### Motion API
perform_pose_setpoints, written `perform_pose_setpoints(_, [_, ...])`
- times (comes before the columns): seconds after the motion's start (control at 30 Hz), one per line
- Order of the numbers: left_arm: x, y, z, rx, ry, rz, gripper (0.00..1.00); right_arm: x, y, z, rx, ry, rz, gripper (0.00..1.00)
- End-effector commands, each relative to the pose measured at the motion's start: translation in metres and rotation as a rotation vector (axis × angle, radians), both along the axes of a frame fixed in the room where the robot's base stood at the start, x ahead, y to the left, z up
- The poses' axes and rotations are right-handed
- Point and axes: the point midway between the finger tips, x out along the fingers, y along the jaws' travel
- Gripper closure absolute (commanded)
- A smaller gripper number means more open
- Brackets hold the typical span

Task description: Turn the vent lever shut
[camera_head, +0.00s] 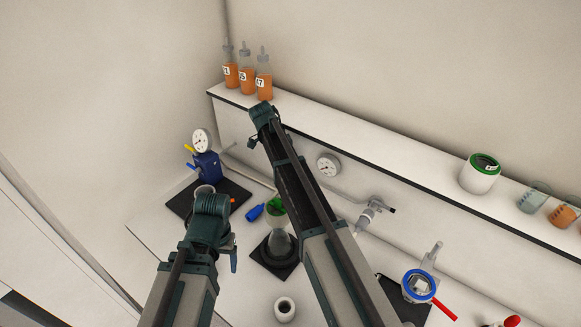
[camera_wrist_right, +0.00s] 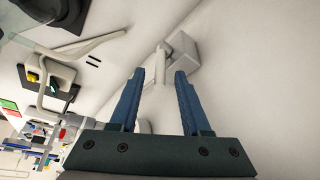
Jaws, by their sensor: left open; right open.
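A blue pump-like unit (camera_head: 207,166) with a round gauge stands at the back left, with a yellow lever (camera_head: 189,148) and a blue lever (camera_head: 188,166) on its left side. I cannot tell from the pictures which lever is the vent lever. My left gripper (camera_head: 234,262) is in front of this unit, small and partly hidden by my arm, apart from both levers. My right arm reaches up toward the shelf; its gripper (camera_wrist_right: 160,73) is open and empty in the right wrist view. Beyond its jaws is a pale box with a light handle-like part (camera_wrist_right: 162,60).
Several orange bottles (camera_head: 247,82) stand on the shelf near my right arm. A flask (camera_head: 279,244) with a green top stands between my arms. A wall gauge (camera_head: 328,165), a tap (camera_head: 368,215) and a red-handled item (camera_head: 418,285) are to the right.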

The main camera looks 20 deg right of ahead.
Motion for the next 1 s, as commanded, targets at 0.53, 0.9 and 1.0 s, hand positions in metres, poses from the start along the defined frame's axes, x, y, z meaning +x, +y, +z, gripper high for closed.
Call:
perform_pose_setpoints(0.53, [0.0000,0.0000,0.0002,0.000,0.000,0.000,0.27,0.0001,0.0003,0.0002,0.000,0.000,0.000,1.00])
perform_pose_setpoints(0.9, [0.0000,0.0000,0.0002,0.000,0.000,0.000,0.27,0.0001,0.0004,0.0003,0.000,0.000,0.000,1.00])
perform_pose_setpoints(1.0, [0.0000,0.0000,0.0002,0.000,0.000,0.000,0.27,0.0002,0.0005,0.0002,0.000,0.000,0.000,1.00])
